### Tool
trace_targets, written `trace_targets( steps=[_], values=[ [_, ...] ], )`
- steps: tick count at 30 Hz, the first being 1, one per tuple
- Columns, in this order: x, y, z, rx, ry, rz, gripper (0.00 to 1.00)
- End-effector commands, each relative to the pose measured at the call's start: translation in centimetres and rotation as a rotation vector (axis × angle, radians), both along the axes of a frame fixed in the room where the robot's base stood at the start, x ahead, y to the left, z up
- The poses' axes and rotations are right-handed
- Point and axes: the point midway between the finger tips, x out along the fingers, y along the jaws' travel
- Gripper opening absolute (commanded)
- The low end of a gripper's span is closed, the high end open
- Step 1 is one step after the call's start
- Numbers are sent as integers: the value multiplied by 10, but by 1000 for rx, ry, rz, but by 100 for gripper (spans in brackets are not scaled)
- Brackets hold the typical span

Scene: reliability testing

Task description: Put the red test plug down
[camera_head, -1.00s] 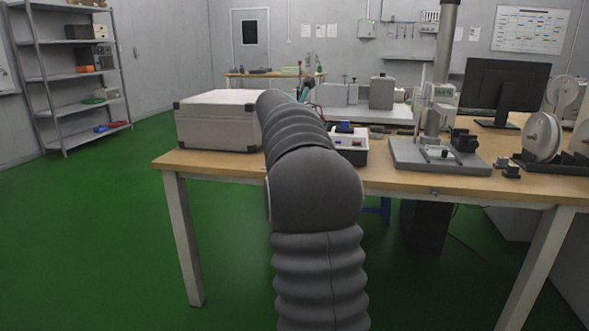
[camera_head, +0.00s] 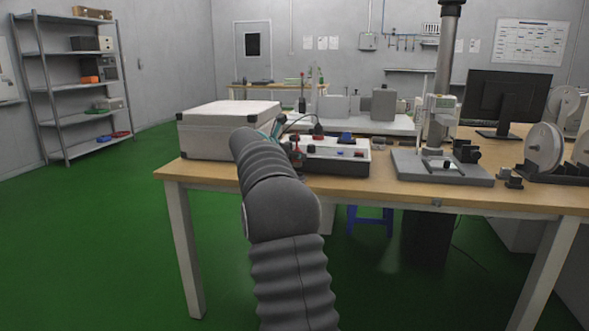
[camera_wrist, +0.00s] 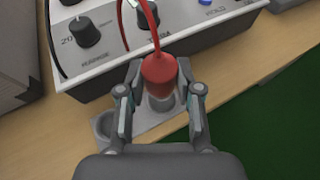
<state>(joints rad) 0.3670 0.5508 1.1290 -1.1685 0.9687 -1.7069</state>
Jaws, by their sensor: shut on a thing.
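The red test plug (camera_wrist: 159,73) is between the two fingers of my gripper (camera_wrist: 160,82) in the wrist view, with a red lead running up from its top. My gripper is shut on it. A grey holder (camera_wrist: 142,137) with round cups lies below at the table edge. The left cup (camera_wrist: 105,124) looks empty. A grey metal cylinder (camera_wrist: 161,103) shows just under the plug; I cannot tell if the plug rests in the holder or hangs above it. In the head view the red plug (camera_head: 297,157) shows right of my arm, which hides most of the gripper.
A white tester box (camera_head: 335,152) with knobs stands just behind the plug. A pale case (camera_head: 213,143) is to the left on the wooden table (camera_head: 400,189). A grey test stand (camera_head: 440,166) is to the right. The green floor lies beyond the front edge.

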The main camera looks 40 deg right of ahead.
Motion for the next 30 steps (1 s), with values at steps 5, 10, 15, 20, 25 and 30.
trace_targets(
  steps=[5,10,15,20,25,30],
  values=[
    [0,0,-18,1,3,-1,0],
    [0,0,-39,1,2,-1,0],
    [0,0,-40,0,0,0,0],
    [0,0,-41,0,1,0,0],
    [0,0,-43,1,1,0,57],
    [0,0,-43,1,0,0,60]
  ],
)
